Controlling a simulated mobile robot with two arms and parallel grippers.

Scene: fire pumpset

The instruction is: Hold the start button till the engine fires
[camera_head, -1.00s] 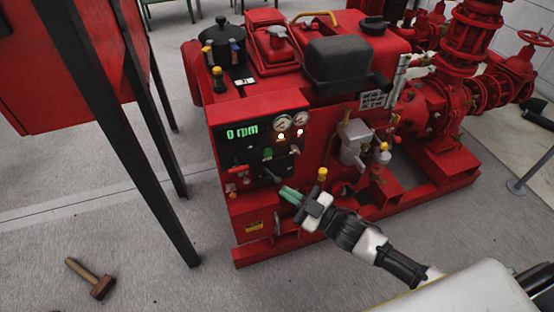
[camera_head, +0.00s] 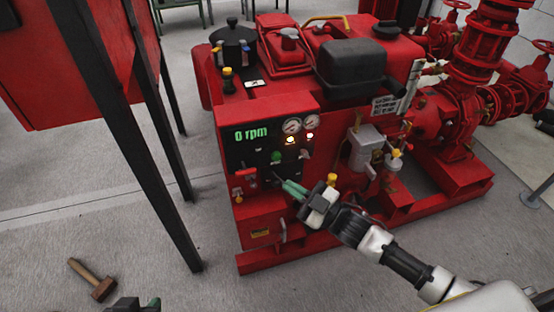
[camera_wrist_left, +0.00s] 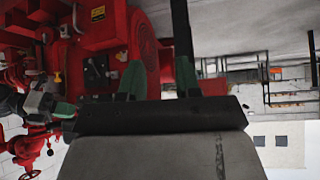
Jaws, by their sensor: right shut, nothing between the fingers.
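The control panel (camera_head: 250,157) on the red engine set shows "0 rpm" in green digits. A green button (camera_head: 276,157), likely the start button, sits in the panel's middle, below lit lamps. My right gripper (camera_head: 286,186) has its green fingers shut and empty, just below and right of the green button, apart from it as far as I can see.
A red cabinet on black legs (camera_head: 150,120) stands left of the engine. A hammer (camera_head: 93,280) lies on the floor at lower left. Red pump pipes (camera_head: 470,60) rise at the right. The floor before the panel is clear.

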